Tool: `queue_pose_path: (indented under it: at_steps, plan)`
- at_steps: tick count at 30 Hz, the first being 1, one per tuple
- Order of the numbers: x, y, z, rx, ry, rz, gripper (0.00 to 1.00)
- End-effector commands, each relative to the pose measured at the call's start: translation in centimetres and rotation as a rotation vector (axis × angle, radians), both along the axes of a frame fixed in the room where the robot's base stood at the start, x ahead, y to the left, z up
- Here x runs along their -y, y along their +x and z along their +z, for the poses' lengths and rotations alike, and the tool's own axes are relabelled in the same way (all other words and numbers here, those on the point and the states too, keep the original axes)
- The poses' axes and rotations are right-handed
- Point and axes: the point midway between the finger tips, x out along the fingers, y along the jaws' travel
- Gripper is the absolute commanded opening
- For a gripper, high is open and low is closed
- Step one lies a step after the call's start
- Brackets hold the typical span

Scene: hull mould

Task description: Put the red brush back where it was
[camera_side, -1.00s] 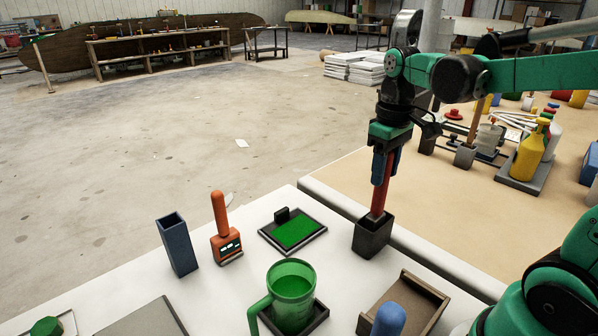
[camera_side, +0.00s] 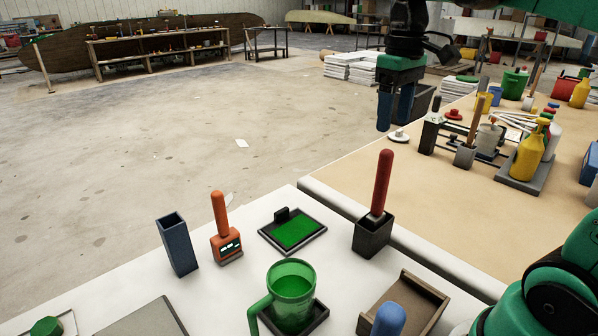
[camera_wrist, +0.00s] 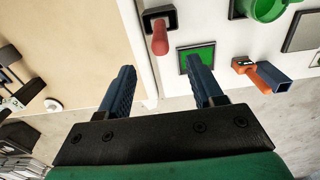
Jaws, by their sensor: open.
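The red brush (camera_side: 381,182) stands handle up in a dark square holder (camera_side: 372,238) on the white table, leaning slightly. Its lower end is hidden inside the holder. In the wrist view the red brush (camera_wrist: 160,38) and its holder (camera_wrist: 158,16) show at the top, beyond the fingers. My gripper (camera_side: 395,112) is above and slightly right of the brush handle in the side view, clear of it. In the wrist view my gripper (camera_wrist: 163,82) has its two blue fingers wide apart with nothing between them.
Near the brush are a green pad in a dark tray (camera_side: 288,232), an orange-handled tool (camera_side: 222,228), an empty blue holder (camera_side: 176,244), a green jug (camera_side: 291,294) and a brown open box (camera_side: 430,300). A tan table (camera_side: 400,185) with bottles lies behind.

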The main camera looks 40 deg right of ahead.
Motion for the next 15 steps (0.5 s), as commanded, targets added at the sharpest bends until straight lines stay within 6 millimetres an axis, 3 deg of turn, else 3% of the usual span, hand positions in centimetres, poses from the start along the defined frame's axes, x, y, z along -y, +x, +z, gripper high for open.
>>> queue_pose_path:
  at_steps: [6, 15]
  plan:
    - [0.0, 0.0, 2.3, 0.0, 0.0, 0.0, 0.6]
    - [0.0, 0.0, 2.7, 0.0, 0.0, 0.0, 0.6]
